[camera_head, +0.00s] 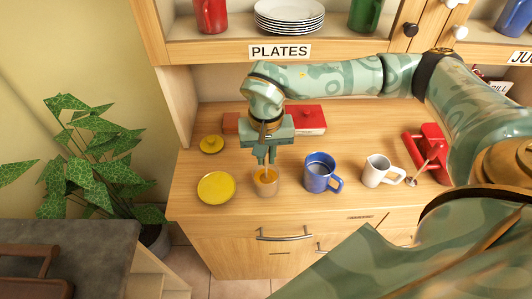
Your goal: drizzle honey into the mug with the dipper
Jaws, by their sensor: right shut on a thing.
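My right gripper (264,160) comes down from my right arm over the honey jar (266,189), a small tan pot with an amber top. It is shut on the thin, pale dipper (265,174), whose lower end is in the mouth of the jar; the fingers hide most of its handle. The blue mug (318,178) stands upright to the right of the jar, its handle to the right, apart from the gripper. A white mug or jug (377,172) stands farther right. My left gripper is not in view.
A yellow plate (216,188) and a yellow lid-like disc (212,144) lie left of the jar. A red box (311,120) is behind my gripper. A red stand (432,150) with a small utensil is at right. A shelf with plates (290,15) overhangs the back.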

